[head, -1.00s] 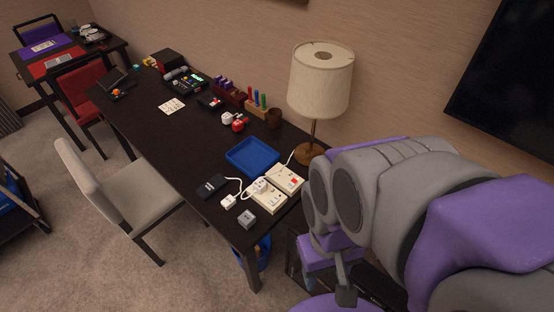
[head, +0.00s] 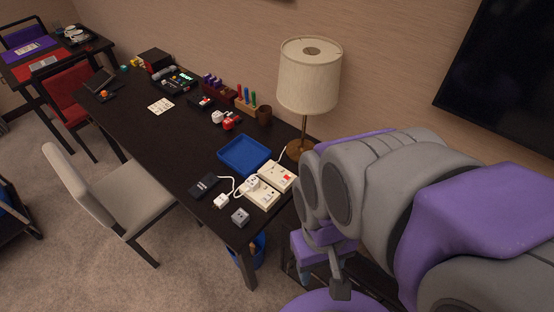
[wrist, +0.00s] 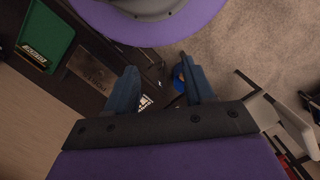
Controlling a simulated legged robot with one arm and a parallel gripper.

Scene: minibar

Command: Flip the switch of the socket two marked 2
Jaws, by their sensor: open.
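My gripper (wrist: 161,88) is open and empty in the wrist view, pointing down past the table edge.
A lamp (head: 309,77) stands behind the sockets. A blue tray (head: 244,155), a black box (head: 203,185), a white plug (head: 221,201) and a grey cube (head: 240,217) are close by. A chair (head: 130,195) stands at the table's front side. A blue bin (head: 259,250) is below the table end.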

